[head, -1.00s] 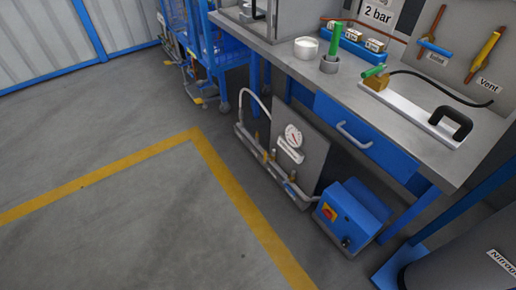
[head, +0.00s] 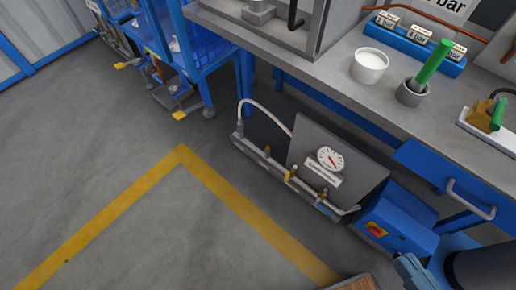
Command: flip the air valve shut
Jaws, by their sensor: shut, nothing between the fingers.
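A low pipe manifold (head: 262,162) runs along the floor in front of a grey panel (head: 358,160). Small brass and yellow valve fittings sit on it: one at its left part (head: 267,150), a yellow one in the middle (head: 289,175) and one at its right part (head: 323,193). No readable label marks which is the air valve, and handle positions are too small to tell. A round white gauge (head: 330,159) with a label plate (head: 323,175) is on the panel. A grey hose (head: 268,107) arches from the manifold's left end.
A blue box (head: 398,222) with a red and yellow switch stands right of the manifold. The grey bench (head: 330,72) overhangs behind, with a white cup (head: 369,66) and green-handled tool (head: 431,62). Blue wheeled racks stand at left. Floor inside the yellow line (head: 120,212) is clear.

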